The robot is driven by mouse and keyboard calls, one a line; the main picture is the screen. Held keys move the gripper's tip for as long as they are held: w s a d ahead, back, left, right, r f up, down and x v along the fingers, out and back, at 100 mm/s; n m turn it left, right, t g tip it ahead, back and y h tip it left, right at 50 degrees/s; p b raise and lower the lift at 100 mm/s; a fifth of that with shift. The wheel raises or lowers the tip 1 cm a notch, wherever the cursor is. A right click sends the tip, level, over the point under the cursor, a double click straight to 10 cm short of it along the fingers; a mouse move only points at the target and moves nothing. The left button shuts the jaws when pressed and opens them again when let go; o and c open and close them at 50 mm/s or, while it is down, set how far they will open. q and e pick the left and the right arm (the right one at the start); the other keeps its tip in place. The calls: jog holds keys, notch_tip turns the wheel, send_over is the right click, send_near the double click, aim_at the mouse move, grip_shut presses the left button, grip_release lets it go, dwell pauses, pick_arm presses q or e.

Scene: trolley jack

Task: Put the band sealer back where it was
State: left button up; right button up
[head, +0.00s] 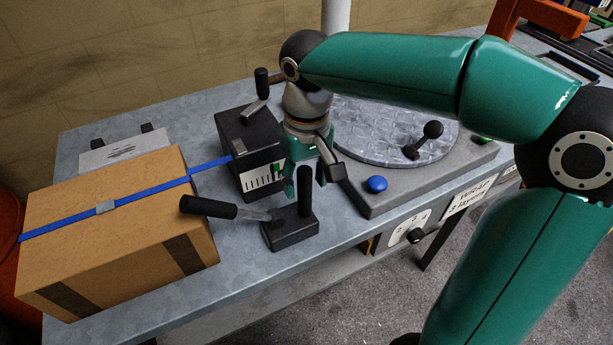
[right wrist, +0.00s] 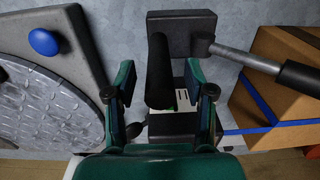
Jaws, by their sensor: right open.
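The band sealer (head: 290,234) stands on the grey bench to the right of the cardboard box. It has a dark block base, an upright black handle and a lever with a black grip pointing left. My right gripper (head: 305,182) is above it, pointing down. In the right wrist view, the upright handle of the band sealer (right wrist: 180,30) lies between the two open fingers (right wrist: 160,82), with a gap on each side. My left gripper is not in view.
A blue strap (head: 150,197) runs round the cardboard box (head: 110,250) to a black labelled unit (head: 246,140) with a crank, close behind the sealer. A turntable machine (head: 400,190) with a blue button (head: 376,184) stands to the right. The bench front edge is near.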

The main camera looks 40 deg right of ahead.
notch_tip(320, 180, up, 12)
jog(key=p, duration=0.2)
jog(key=shift+d, duration=0.15)
jog(key=shift+r+p, duration=0.15)
jog(key=shift+p, duration=0.2)
